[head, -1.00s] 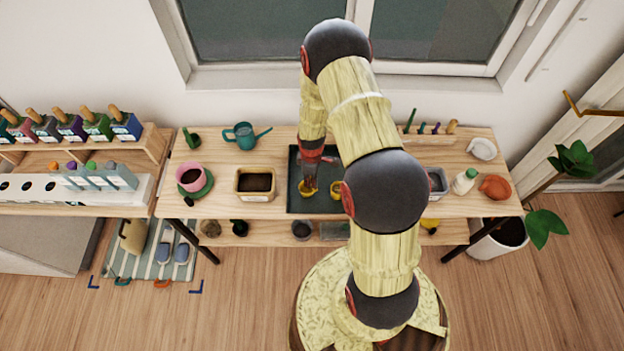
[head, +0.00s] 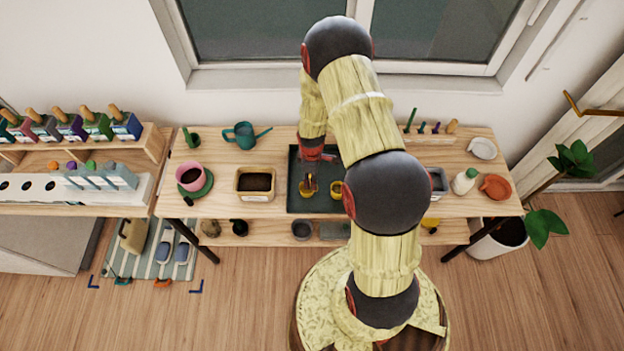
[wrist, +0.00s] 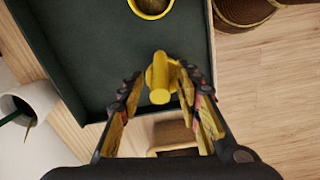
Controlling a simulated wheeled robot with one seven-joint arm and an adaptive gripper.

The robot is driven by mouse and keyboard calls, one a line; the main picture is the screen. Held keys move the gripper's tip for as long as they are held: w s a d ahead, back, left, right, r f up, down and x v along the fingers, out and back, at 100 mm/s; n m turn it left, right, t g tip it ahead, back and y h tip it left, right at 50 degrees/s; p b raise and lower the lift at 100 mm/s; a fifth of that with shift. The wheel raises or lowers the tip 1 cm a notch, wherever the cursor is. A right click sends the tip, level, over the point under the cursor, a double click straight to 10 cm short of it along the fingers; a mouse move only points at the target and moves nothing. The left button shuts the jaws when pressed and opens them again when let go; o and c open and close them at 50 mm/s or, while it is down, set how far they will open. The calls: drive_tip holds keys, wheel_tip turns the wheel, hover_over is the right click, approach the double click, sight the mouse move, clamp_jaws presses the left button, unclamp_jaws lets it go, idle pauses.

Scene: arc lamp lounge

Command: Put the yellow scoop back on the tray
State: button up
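The yellow scoop (head: 308,188) is on the dark green tray (head: 297,206), left of a round yellow-rimmed pot (head: 337,190). In the wrist view the scoop (wrist: 160,82) shows its handle end-on, pointing up toward the camera, over the tray floor (wrist: 90,50). My gripper (head: 318,158) is at the tray's back part, behind the scoop in the head view. In the wrist view the two fingers of my gripper (wrist: 162,84) are spread, one on each side of the handle, with a gap visible at the left. The scoop's lower part is hidden by its handle.
A planter of soil (head: 256,182) stands left of the tray, with a pink pot (head: 190,176) and a teal watering can (head: 244,134) beyond. A grey container (head: 438,181), a white bottle (head: 465,180) and a terracotta pot (head: 495,187) stand at the right.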

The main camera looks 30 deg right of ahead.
drive_tip(key=r, duration=1.1)
drive_tip(key=shift+s+a, duration=0.2)
drive_tip(key=s+a+r+m+t, duration=0.1)
drive_tip(key=a+r+m, duration=0.15)
drive_tip(key=r, duration=0.65)
drive_tip(key=s+a+r+m+t, duration=0.1)
drive_tip(key=s+a+r, duration=0.15)
drive_tip(key=r, duration=0.55)
drive_tip(key=s+a+r+m+t, duration=0.1)
drive_tip(key=a+r, duration=0.3)
drive_tip(key=r, duration=0.5)
drive_tip(key=s+a+r+m+t, duration=0.1)
drive_tip(key=s+a+r+m, duration=0.1)
drive_tip(key=s+r, duration=0.3)
drive_tip(key=s+a+r+m+t, duration=0.1)
drive_tip(key=s+a+r, duration=0.3)
drive_tip(key=s, duration=0.5)
wheel_tip(320, 180, up, 2)
drive_tip(key=shift+a+m, duration=0.25)
drive_tip(key=shift+m, duration=0.5)
drive_tip(key=shift+s+f+b, duration=0.1)
drive_tip(key=shift+f+b, duration=0.05)
drive_tip(key=shift+b, duration=0.2)
